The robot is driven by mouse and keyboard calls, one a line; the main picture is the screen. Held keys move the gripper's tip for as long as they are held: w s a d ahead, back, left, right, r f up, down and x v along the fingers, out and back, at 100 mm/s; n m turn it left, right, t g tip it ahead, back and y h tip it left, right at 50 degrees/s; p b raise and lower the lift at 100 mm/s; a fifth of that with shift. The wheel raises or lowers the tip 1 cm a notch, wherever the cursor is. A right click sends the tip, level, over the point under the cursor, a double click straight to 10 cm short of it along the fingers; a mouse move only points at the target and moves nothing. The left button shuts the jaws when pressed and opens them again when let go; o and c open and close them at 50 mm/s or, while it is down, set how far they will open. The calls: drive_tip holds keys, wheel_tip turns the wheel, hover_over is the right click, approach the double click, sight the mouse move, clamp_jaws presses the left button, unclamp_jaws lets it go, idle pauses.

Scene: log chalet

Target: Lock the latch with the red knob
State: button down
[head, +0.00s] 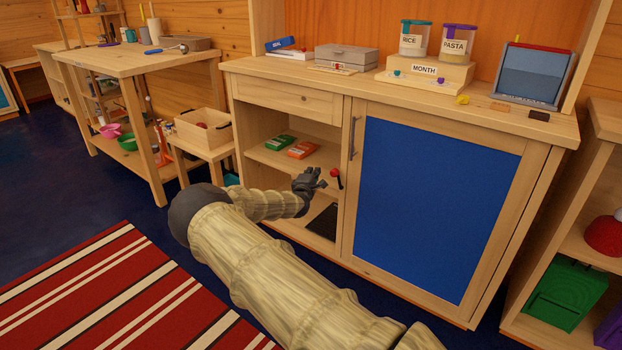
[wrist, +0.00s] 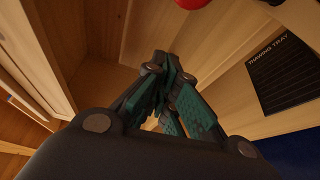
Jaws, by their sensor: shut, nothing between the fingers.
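The red knob (head: 335,172) sits on a short dark lever at the left edge of the blue-panelled cabinet door (head: 435,205), beside the open shelf space. In the wrist view the red knob (wrist: 192,3) is cut off at the top edge. My gripper (head: 311,180) is in front of the open shelf space, just left of the knob and apart from it. In the wrist view my gripper (wrist: 165,75) has its fingers together, with nothing between them. The latch's catch cannot be made out.
A dark thawing tray (head: 323,222) lies on the lower shelf; it also shows in the wrist view (wrist: 285,75). Green (head: 280,142) and orange (head: 303,149) boxes lie on the upper shelf. The door has a vertical handle (head: 353,138). Jars and boxes stand on the countertop (head: 290,77).

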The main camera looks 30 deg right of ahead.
drive_tip(key=shift+s+d+r, duration=0.1)
drive_tip(key=shift+s+d, duration=0.15)
drive_tip(key=shift+s, duration=0.35)
drive_tip(key=shift+s+d+r, duration=0.1)
drive_tip(key=shift+s+d, duration=0.2)
drive_tip(key=shift+s, duration=0.3)
drive_tip(key=shift+s+d, duration=0.25)
drive_tip(key=shift+s, duration=0.35)
drive_tip(key=shift+s+d, duration=0.1)
drive_tip(key=shift+s+r, duration=0.1)
drive_tip(key=shift+r, duration=0.05)
